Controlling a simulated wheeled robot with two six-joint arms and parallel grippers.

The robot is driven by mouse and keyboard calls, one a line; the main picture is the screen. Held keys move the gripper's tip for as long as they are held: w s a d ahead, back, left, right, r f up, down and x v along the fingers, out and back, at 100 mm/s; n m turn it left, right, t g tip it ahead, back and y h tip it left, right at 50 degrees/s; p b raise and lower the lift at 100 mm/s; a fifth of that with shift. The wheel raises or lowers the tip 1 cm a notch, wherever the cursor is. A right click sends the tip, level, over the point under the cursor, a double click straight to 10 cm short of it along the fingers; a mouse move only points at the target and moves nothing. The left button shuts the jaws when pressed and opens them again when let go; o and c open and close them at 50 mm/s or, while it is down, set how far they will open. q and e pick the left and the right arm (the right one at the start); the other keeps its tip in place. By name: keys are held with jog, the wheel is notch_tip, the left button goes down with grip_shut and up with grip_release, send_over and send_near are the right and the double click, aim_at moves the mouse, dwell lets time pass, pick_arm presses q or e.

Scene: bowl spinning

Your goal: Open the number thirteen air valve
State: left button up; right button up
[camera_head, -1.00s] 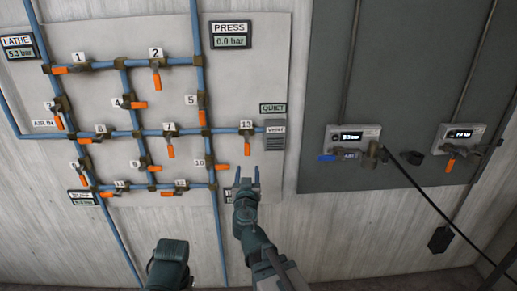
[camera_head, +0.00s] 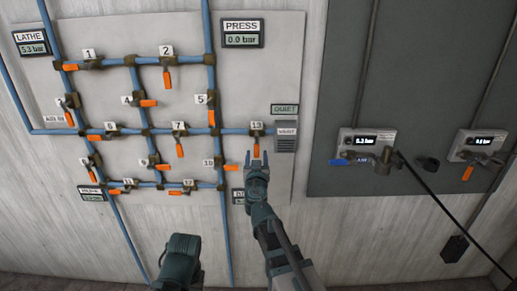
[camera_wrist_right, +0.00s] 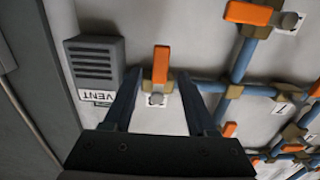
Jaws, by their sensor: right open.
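The number thirteen valve (camera_head: 256,132) sits at the right end of the middle blue pipe, beside the vent. Its orange handle (camera_head: 256,150) hangs down, across the pipe. My right gripper (camera_head: 257,160) is open just below, its two fingertips at either side of the handle's lower end. In the right wrist view, which is upside down, the orange handle (camera_wrist_right: 161,65) shows between the open fingers of the right gripper (camera_wrist_right: 158,75). I cannot tell whether they touch it. A teal part of my own arm shows at the bottom; no left gripper fingers are visible.
The vent box (camera_head: 285,143) is close right of the valve. Valve ten (camera_head: 220,163) is close at lower left, its orange handle pointing right. The PRESS display (camera_head: 242,33) reads 0.0 bar. A dark panel (camera_head: 420,60) with two gauge units stands to the right.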

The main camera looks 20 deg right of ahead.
aim_at(257, 150)
jog(key=x, duration=0.4)
jog(key=shift+w, duration=0.3)
jog(key=shift+c, duration=0.3)
grip_shut()
dwell(0.9)
